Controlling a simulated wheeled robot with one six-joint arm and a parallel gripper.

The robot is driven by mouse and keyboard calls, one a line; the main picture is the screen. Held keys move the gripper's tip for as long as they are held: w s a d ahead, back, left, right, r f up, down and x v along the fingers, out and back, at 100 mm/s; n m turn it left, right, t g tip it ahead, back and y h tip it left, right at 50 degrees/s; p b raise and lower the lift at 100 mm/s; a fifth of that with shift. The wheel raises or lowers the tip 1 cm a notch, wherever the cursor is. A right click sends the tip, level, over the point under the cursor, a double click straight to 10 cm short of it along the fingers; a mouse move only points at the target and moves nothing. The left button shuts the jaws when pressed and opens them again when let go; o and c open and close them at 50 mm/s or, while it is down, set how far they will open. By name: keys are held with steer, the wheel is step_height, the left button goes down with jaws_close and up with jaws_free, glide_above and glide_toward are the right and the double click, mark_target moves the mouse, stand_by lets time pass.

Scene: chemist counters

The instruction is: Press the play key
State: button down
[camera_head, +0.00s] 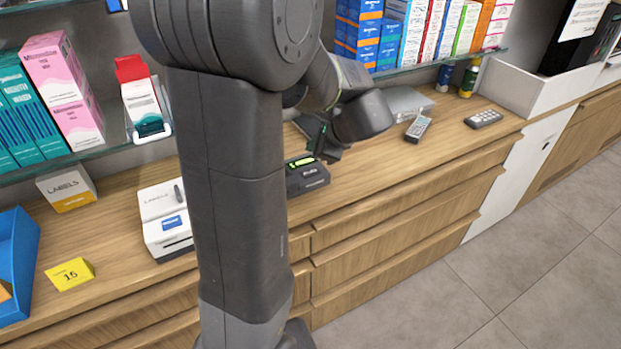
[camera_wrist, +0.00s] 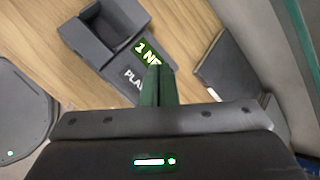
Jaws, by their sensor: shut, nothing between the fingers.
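A dark answering device (camera_head: 308,180) sits on the wooden counter, partly hidden by my arm. It has a lit green display and a small lettered key (camera_head: 310,171). In the wrist view the device (camera_wrist: 103,30) shows a raised block, the display reading "1 NE" (camera_wrist: 148,48) and the letters "PLA" (camera_wrist: 132,80), the rest hidden behind my fingers. My gripper (camera_head: 322,152) is shut and empty, just above the device. In the wrist view its green fingertips (camera_wrist: 159,72) overlap the lettered area; I cannot tell whether they touch it.
A white label printer (camera_head: 163,228) stands left of my arm. A grey box (camera_head: 408,103), a remote-like handset (camera_head: 418,129) and another handset (camera_head: 484,119) lie to the right. A glass shelf with medicine boxes (camera_head: 470,27) overhangs the back. The counter's front right is clear.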

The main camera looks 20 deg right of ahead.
mark_target(314, 174)
steer(key=shift+f+b, duration=1.6)
steer(key=shift+f, duration=1)
steer(key=shift+f, duration=0.4)
steer(key=shift+f+b, duration=0.35)
steer(key=shift+b, duration=0.1)
stand_by(0.5)
steer(key=shift+r+p, duration=0.7)
steer(key=shift+r, duration=0.1)
step_height(314, 174, up, 5)
steer(key=p, duration=0.4)
